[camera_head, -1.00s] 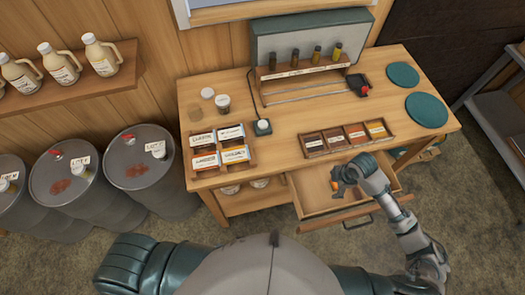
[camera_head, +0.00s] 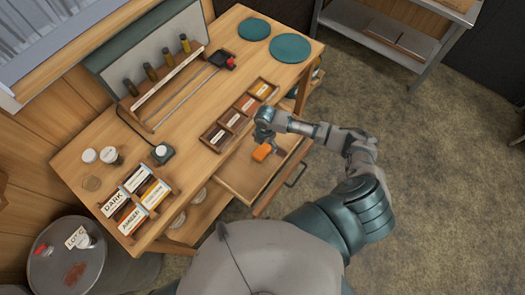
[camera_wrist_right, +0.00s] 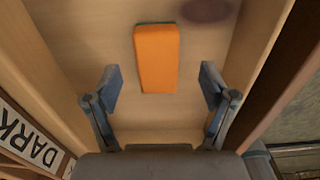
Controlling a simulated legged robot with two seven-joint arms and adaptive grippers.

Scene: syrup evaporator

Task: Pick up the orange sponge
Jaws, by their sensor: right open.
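The orange sponge (camera_head: 262,152) lies in the open drawer (camera_head: 236,180) of the wooden table. In the right wrist view the sponge (camera_wrist_right: 156,60) is a long orange block with a dark green edge at its far end, flat on the drawer floor. My right gripper (camera_head: 263,136) is over the drawer, beside the sponge. In the right wrist view my right gripper (camera_wrist_right: 160,88) is open, with its two fingers apart. The sponge lies ahead of and between the fingers, and nothing is held. My left gripper is not in view.
A rack of small labelled boxes (camera_head: 236,121) sits on the table just behind the drawer. Another labelled rack (camera_head: 136,203) stands at the table's left end. Drawer walls stand on both sides of my right gripper. Open floor (camera_head: 430,190) lies to the right.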

